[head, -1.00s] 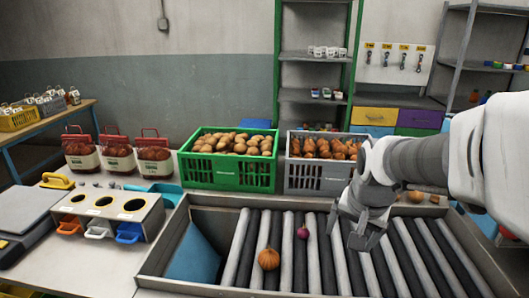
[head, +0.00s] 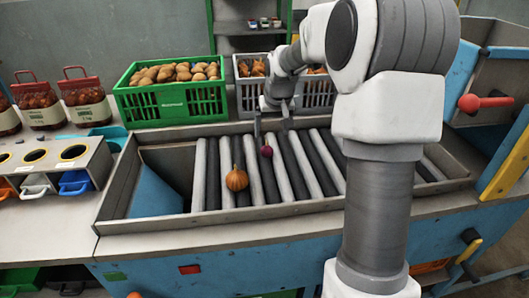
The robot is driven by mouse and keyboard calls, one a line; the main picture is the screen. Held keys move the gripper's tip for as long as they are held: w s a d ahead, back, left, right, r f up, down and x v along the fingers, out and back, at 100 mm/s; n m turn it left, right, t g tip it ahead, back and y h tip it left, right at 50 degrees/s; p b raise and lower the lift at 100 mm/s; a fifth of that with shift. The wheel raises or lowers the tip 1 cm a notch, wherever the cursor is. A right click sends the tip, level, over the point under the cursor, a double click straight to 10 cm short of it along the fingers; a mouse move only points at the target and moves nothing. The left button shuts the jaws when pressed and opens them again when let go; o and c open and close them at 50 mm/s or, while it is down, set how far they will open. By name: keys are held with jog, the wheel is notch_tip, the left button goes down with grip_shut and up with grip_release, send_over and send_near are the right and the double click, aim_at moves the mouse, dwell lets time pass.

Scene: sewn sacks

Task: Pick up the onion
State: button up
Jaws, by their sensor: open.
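A round orange-brown onion (head: 236,179) lies on the grey and white rollers, near the middle of the roller bed. A smaller purple bulb (head: 266,151), perhaps a red onion, lies behind it and to its right. My gripper (head: 272,117) is open and points down, just above the purple bulb in the picture. Its fingers show to the left and right of the bulb's line, and nothing is between them. The gap in height between the fingertips and the bulb cannot be told.
The roller bed has a raised metal rim (head: 290,212). Behind it stand a green crate (head: 172,104) of potatoes and a grey crate (head: 249,97) of brownish produce. Filled sacks (head: 88,103) stand at the left. A red-knobbed lever (head: 485,102) is at the right.

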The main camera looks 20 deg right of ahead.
aim_at(267, 146)
jog(key=x, duration=0.5)
jog(key=shift+f, duration=0.2)
jog(key=shift+w+b+x, duration=0.2)
jog(key=shift+b+x, duration=0.05)
jog(key=shift+x, duration=1.35)
jog(key=shift+w+b+x, duration=0.2)
jog(key=shift+b+x, duration=0.05)
jog(key=shift+x, duration=1.3)
jog(key=shift+r, duration=0.2)
jog(key=shift+c, duration=0.2)
grip_shut()
jog(key=shift+r, duration=0.1)
